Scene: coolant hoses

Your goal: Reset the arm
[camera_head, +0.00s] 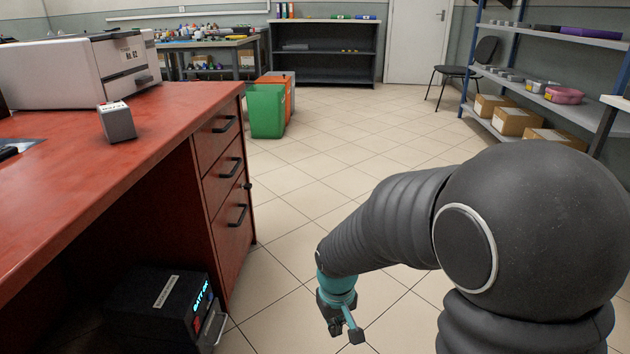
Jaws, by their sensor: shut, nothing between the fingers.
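My arm reaches in from the right side of the head view, bent, with its end hanging low over the tiled floor. My gripper (343,327) is dark with a teal wrist above it. It points down, is shut and holds nothing. It is in open space to the right of the red desk (130,150), apart from it. No coolant hose can be made out in this view.
The desk has drawers with handles on its right end. A grey box (117,121) and a white machine (75,70) stand on it. A black unit (160,308) sits below. Green bin (266,110), chair (468,70) and shelves (545,75) stand farther back. The middle floor is clear.

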